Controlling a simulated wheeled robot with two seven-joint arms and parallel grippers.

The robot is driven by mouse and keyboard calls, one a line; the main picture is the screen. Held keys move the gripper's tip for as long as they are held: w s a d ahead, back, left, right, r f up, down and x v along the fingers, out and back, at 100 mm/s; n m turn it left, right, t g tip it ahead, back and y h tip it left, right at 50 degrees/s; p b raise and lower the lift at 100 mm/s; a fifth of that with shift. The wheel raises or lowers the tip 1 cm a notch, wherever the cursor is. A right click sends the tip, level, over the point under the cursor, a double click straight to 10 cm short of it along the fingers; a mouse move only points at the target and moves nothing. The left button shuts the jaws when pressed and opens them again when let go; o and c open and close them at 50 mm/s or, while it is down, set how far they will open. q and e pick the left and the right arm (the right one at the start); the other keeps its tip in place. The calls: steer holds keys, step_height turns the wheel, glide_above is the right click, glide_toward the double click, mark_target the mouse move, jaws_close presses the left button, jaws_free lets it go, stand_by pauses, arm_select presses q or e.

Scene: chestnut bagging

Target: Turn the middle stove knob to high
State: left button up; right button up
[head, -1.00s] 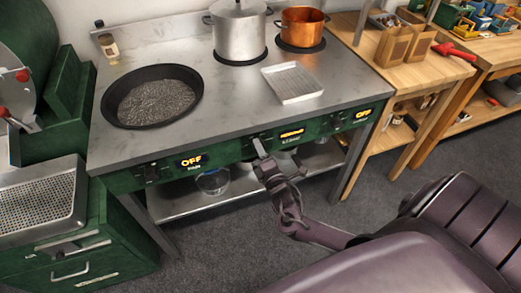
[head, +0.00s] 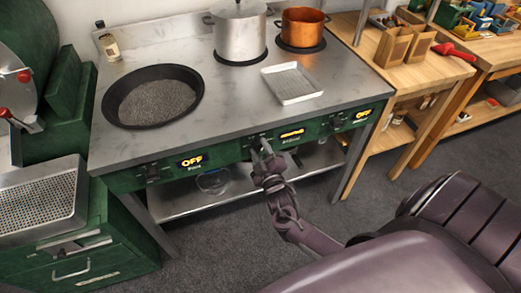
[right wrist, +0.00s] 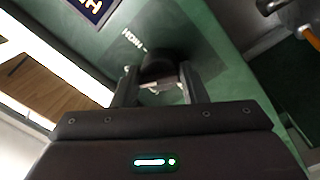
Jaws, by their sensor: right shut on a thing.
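The middle stove knob (right wrist: 158,66) is a dark round knob on the green front panel of the stove. In the right wrist view it sits between the fingers of my right gripper (right wrist: 157,88), which is shut on it. In the head view my right gripper (head: 262,150) reaches the panel from below and mostly hides the knob. The lit yellow display (head: 292,133) beside it is too small to read. My left gripper is not in view.
The left knob (head: 152,172) and left display (head: 191,160), reading OFF, are on the same panel; the right display (head: 362,115) also reads OFF. A black pan (head: 110,92), steel pot (head: 240,38), copper pot (head: 303,26) and tray (head: 292,84) stand on top.

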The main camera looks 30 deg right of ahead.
steer(key=m, duration=0.6)
steer(key=shift+s+a+f+m+g+h+p, duration=0.1)
steer(key=shift+f+m+g+h+p, duration=0.05)
steer(key=shift+m+g+h+p, duration=0.2)
steer(key=m, duration=0.6)
steer(key=shift+p, duration=0.35)
steer(key=o, duration=0.9)
steer(key=shift+r, duration=0.2)
steer(key=shift+o, duration=0.2)
steer(key=v, duration=0.7)
steer(key=shift+s, duration=0.3)
steer(key=shift+a, duration=0.1)
